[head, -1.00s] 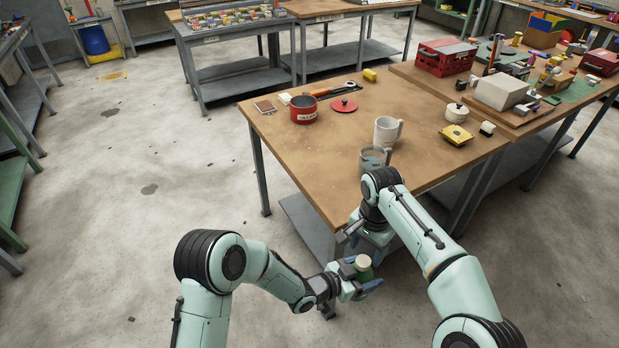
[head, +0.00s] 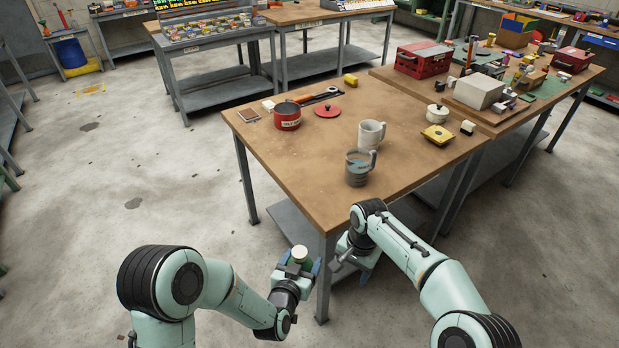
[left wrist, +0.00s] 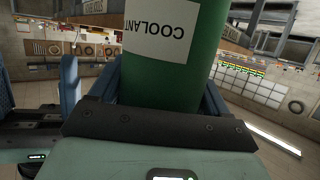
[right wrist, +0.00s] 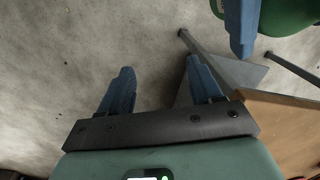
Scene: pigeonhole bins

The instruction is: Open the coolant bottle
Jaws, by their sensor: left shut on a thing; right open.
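The coolant bottle is green with a white label reading COOLANT, upside down in the left wrist view (left wrist: 195,75). In the head view its pale cap (head: 300,253) points up. My left gripper (head: 300,268) is shut on the bottle and holds it in the air in front of the table's near corner. My right gripper (head: 345,262) is to the right of the bottle, apart from it. In the right wrist view my right gripper's blue fingers (right wrist: 160,88) are open with nothing between them. The green bottle also shows at that view's top right corner (right wrist: 290,15).
The wooden table (head: 300,185) stands just beyond my grippers. On it are a grey mug (head: 358,170), a white mug (head: 371,134), a red pot (head: 287,118) and a red lid (head: 327,111).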

